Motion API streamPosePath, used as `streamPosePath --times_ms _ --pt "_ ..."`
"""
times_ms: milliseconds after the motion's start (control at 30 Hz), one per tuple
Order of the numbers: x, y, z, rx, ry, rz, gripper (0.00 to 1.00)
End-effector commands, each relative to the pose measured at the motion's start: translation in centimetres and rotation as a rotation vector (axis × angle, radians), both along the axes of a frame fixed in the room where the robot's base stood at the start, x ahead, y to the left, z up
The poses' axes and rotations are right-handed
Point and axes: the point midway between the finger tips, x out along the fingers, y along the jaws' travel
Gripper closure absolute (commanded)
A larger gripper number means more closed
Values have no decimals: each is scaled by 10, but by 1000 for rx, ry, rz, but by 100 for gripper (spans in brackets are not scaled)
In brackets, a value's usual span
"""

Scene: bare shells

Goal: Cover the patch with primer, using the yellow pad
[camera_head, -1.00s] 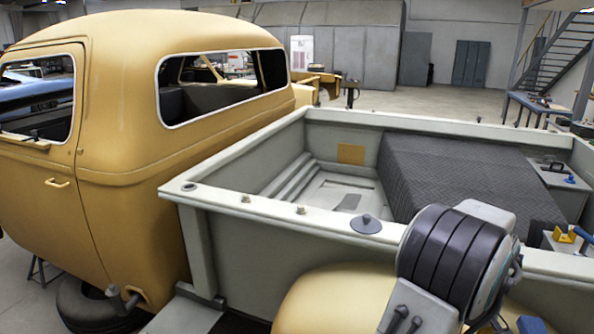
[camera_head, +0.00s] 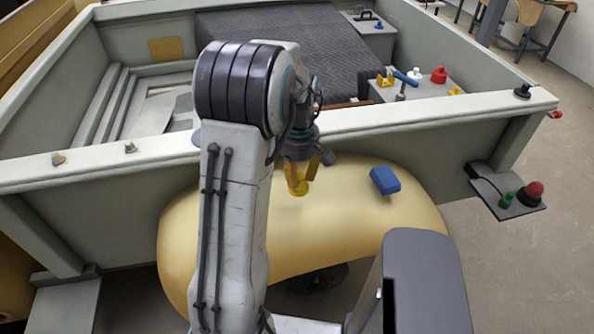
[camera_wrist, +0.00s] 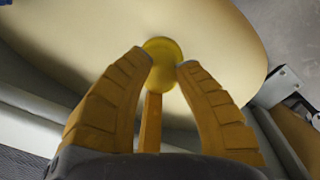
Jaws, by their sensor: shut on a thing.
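My gripper (camera_head: 302,178) is shut on the yellow pad (camera_head: 296,189), over the pale yellow fender (camera_head: 400,215) beside the truck bed. In the wrist view the pad (camera_wrist: 162,62) is a round yellow disc between the orange fingertips of my gripper (camera_wrist: 164,66), with the smooth fender surface (camera_wrist: 215,40) behind it. I cannot tell whether the pad touches the fender. No patch can be made out clearly on the fender; my arm and gripper hide part of it.
A blue block (camera_head: 384,180) lies on the fender, right of my gripper. The bed's grey side rail (camera_head: 430,113) runs just behind. A corner shelf (camera_head: 420,90) holds small tools and red and white containers. A small side plate (camera_head: 506,200) carries red and green items.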

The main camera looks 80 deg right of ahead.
Motion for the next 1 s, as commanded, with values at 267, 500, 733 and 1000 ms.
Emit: streamPosePath --times_ms 267,500,733,1000 --pt "0 0 -24 1 0 0 100" --pt "0 0 -44 0 0 0 100" --pt "0 0 -52 0 0 -1 100" --pt "0 0 -52 0 0 -1 100"
